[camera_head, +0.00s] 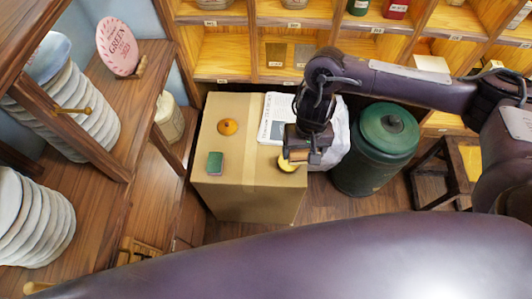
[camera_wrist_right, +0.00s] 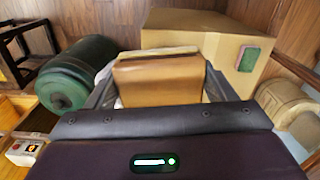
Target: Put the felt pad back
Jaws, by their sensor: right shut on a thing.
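My right gripper (camera_head: 299,155) is above the front right of the cardboard box (camera_head: 226,187). It is shut on a brown block with a paler layer along one edge. The block (camera_wrist_right: 158,80) fills the space between the fingers in the wrist view; it may be the felt pad, but I cannot tell for sure. In the head view only a small brown part of it shows under the gripper. A yellow round thing (camera_head: 286,166) shows just below the gripper, partly hidden. My left gripper is not in view.
On the box are a green sponge-like block (camera_head: 215,163), an orange round thing (camera_head: 228,127) and printed paper (camera_head: 274,122). A green lidded drum (camera_head: 375,160) stands to the right, near a stool (camera_head: 468,160). Shelves (camera_head: 213,65) line the back; stacked wrapped discs (camera_head: 88,118) fill the left rack.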

